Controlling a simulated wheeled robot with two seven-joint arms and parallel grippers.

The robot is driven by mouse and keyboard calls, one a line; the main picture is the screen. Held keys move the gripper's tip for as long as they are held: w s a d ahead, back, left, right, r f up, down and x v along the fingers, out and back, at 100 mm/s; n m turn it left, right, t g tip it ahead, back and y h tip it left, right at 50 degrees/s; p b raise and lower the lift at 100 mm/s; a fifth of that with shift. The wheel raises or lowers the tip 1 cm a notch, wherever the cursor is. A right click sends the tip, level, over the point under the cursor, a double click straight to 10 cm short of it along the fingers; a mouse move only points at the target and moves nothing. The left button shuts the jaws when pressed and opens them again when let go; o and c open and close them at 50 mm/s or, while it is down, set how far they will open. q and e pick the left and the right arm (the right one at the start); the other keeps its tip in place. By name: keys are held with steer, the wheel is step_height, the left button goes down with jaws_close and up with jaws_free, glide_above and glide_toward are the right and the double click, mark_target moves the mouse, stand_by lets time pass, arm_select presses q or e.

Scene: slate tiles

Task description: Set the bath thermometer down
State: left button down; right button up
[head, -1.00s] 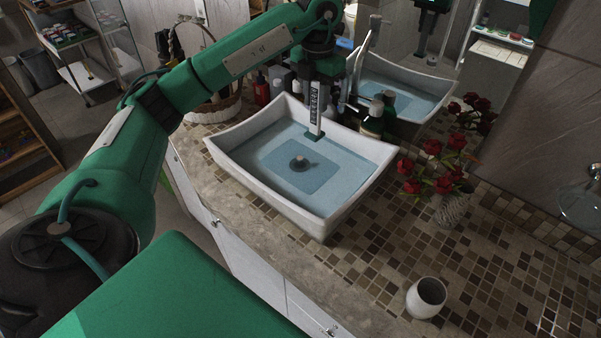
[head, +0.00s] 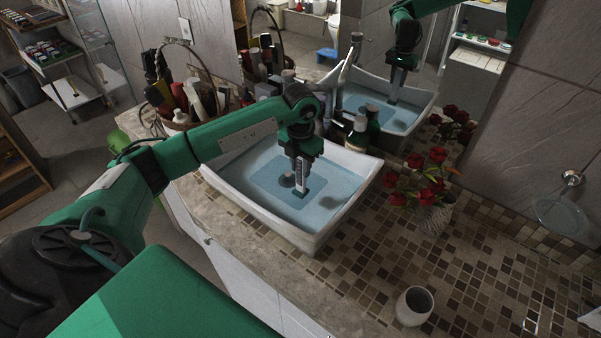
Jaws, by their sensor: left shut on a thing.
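The bath thermometer (head: 299,177) is a slim white upright piece with a dark scale and a green foot. My left gripper (head: 301,160) is shut on its upper part, pointing down over the white basin (head: 328,236). The thermometer's lower end is over or in the blue water (head: 325,189), just right of the round drain plug (head: 287,180). I cannot tell whether its foot touches the water or the basin floor. The gripper hides its top. My right gripper is out of view.
Bottles (head: 358,133) and the tap stand behind the basin, before a mirror. A vase of red roses (head: 435,215) is to the right. A white cup (head: 414,306) stands at the front right. A basket of toiletries (head: 181,121) is at left. Tiled counter between is clear.

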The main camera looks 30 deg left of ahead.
mark_target(301, 190)
arm_select(q)
steer(key=shift+f, duration=0.3)
step_height(301, 190, down, 3)
steer(key=shift+f+p, duration=0.15)
steer(key=shift+p, duration=0.6)
steer(key=shift+f, duration=0.4)
steer(key=c, duration=1.1)
jaws_free()
steer(key=shift+c, duration=0.2)
